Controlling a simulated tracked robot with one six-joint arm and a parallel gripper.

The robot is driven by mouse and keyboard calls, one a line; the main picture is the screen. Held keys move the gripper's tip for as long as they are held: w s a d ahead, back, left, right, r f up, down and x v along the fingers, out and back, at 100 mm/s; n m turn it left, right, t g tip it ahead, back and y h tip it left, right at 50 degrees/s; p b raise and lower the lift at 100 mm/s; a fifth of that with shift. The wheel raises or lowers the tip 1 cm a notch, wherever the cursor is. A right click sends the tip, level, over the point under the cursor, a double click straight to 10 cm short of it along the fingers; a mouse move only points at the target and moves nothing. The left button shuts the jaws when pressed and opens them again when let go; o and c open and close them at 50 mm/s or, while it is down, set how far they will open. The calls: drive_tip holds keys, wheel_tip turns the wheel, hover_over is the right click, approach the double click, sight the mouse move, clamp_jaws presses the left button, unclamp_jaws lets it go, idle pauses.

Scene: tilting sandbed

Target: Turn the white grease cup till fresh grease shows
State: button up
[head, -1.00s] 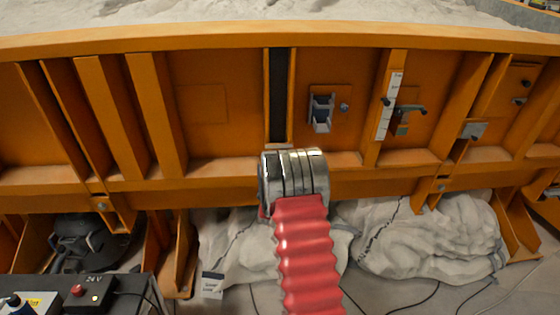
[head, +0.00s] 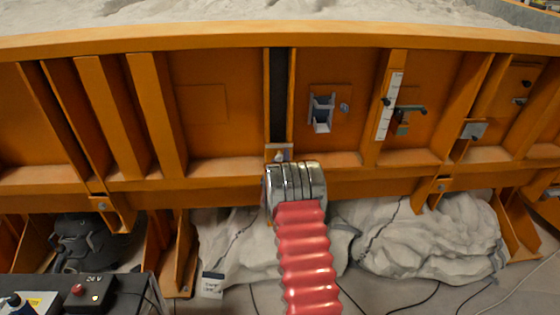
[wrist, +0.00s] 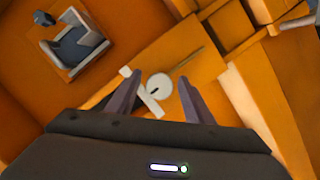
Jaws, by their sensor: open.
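The white grease cup (wrist: 158,87) shows in the wrist view as a small round white disc with a dark mark at its middle. A pale bar (wrist: 146,97) lies beside it, towards the left finger. My gripper (wrist: 160,80) is open, its two dark fingers on either side of the cup in the picture. I cannot tell whether they touch it, and no grease can be made out. In the head view my silver wrist hides the fingers. A small pale fitting (head: 279,152) shows just above it, on the orange frame below a black strip.
A grey bracket (head: 321,113) with a blue knob (head: 344,107) sits to the right of the black strip. Further right are a white scale (head: 389,106) and a lever (head: 408,110). Orange ribs flank the panel.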

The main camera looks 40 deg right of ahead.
drive_tip(key=c, duration=1)
drive_tip(key=shift+c, duration=0.2)
drive_tip(key=shift+m, duration=0.4)
drive_tip(key=m+y, duration=0.1)
drive_tip(key=m, duration=0.2)
drive_tip(key=shift+t+y, duration=0.3)
drive_tip(key=m+y, duration=0.1)
drive_tip(key=m, duration=0.2)
drive_tip(key=shift+t, duration=0.3)
drive_tip(key=m, duration=0.2)
drive_tip(key=m+t+y, duration=0.1)
drive_tip(key=shift+s+d+f+m+y, duration=0.1)
drive_tip(key=shift+m+y, duration=0.2)
drive_tip(key=shift+m, duration=0.1)
drive_tip(key=shift+m+t+y, duration=0.5)
drive_tip(key=shift+m+t, duration=0.2)
drive_tip(key=shift+m, duration=1.2)
